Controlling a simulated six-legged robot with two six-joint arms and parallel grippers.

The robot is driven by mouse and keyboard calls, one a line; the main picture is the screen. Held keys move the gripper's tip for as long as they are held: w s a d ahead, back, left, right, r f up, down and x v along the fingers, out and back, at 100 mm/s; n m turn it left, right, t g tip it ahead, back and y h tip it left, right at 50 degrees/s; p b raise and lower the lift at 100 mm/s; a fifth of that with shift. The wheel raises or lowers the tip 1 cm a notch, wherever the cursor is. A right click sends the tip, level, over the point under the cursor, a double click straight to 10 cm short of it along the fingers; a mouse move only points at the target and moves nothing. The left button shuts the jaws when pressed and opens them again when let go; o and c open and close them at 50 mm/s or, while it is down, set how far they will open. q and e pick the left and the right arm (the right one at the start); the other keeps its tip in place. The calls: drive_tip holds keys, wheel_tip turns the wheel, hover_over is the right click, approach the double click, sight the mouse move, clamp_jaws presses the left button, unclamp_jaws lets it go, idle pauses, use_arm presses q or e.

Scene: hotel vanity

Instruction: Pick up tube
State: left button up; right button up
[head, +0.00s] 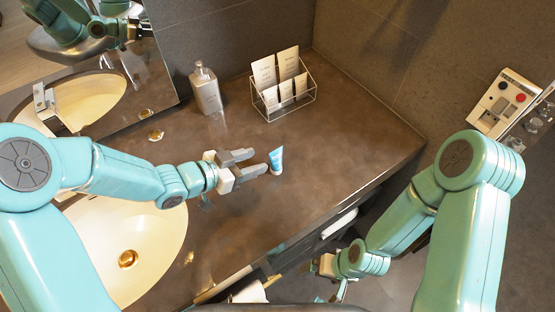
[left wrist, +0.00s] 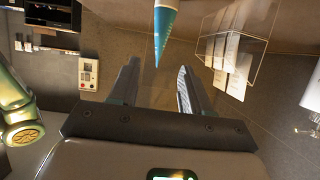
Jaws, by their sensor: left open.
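A small blue and white tube (head: 276,160) stands on the brown vanity counter, right of the sink. My left gripper (head: 262,162) is open, with its two grey fingers pointing at the tube. The fingertips are just left of the tube, and nothing shows between them. In the left wrist view the tube (left wrist: 164,28) shows at the top, beyond the open fingers and roughly in line with the gap. My right gripper (head: 328,268) hangs low at the counter's front side, away from the tube; its jaws are too small and unclear to read.
A soap dispenser (head: 206,88) and a wire holder with cards (head: 284,98) stand at the back of the counter. The sink (head: 150,235) lies below my left arm. A mirror (head: 100,65) is at the left. The counter right of the tube is clear.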

sight(276, 156)
use_arm(q)
drive_tip(key=shift+w+d+f, duration=0.15)
drive_tip(key=shift+d, duration=0.25)
drive_tip(key=shift+w+d+f, duration=0.1)
drive_tip(key=shift+w+d, duration=0.05)
drive_tip(key=shift+d, duration=0.25)
drive_tip(key=shift+d+f, duration=0.15)
drive_tip(key=shift+d, duration=0.1)
drive_tip(key=shift+w+d+f+p, duration=0.15)
drive_tip(key=shift+w+d+p, duration=0.05)
drive_tip(key=shift+w+p, duration=0.15)
drive_tip(key=p+x, duration=0.1)
drive_tip(key=x, duration=0.3)
drive_tip(key=shift+w, duration=0.2)
drive_tip(key=shift+w+d+f, duration=0.15)
drive_tip(key=shift+d+f, duration=0.05)
drive_tip(key=shift+d, duration=0.05)
drive_tip(key=shift+w+d+f, duration=0.1)
drive_tip(key=shift+w+f, duration=0.05)
drive_tip(key=shift+w, duration=0.05)
drive_tip(key=c, duration=0.5)
drive_tip(key=shift+s, duration=0.15)
clamp_jaws()
use_arm(e)
drive_tip(key=shift+s+a+r, duration=0.1)
drive_tip(key=shift+s+r, duration=0.2)
drive_tip(key=shift+r, duration=0.35)
drive_tip(key=shift+s+a+r, duration=0.1)
drive_tip(key=shift+s+r, duration=0.15)
drive_tip(key=shift+r, duration=0.35)
